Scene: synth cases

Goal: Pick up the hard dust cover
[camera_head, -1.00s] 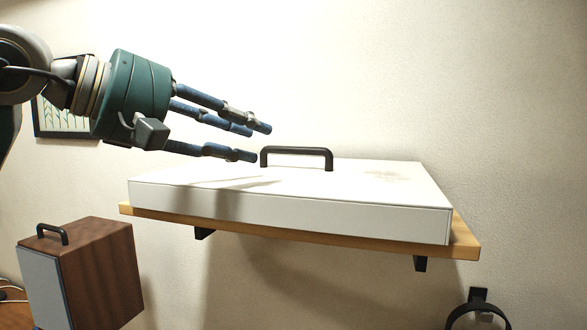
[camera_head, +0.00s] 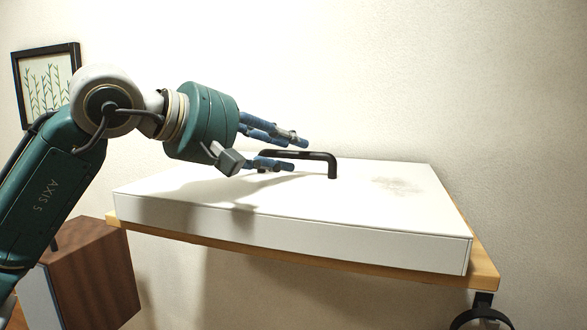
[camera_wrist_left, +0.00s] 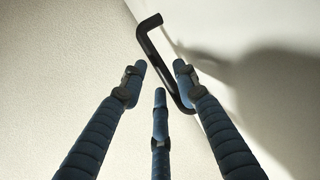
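The hard dust cover (camera_head: 350,212) is a wide, flat white box with a grey smudge on its top. It lies on a wooden wall shelf (camera_head: 484,279). A black bar handle (camera_head: 325,157) stands on its top. My left gripper (camera_head: 297,154) has three blue fingers, spread apart. It comes in from the left at the handle, and its fingertips overlap the handle's left part. In the left wrist view the handle (camera_wrist_left: 149,47) shows slantwise beyond and between the spread fingers (camera_wrist_left: 160,73). I cannot tell whether they touch it. My right gripper is not in view.
A brown wooden case (camera_head: 95,270) stands below the shelf at the left, partly behind my arm. A framed picture (camera_head: 46,83) hangs on the wall. A black round hook (camera_head: 482,309) is below the shelf's right end.

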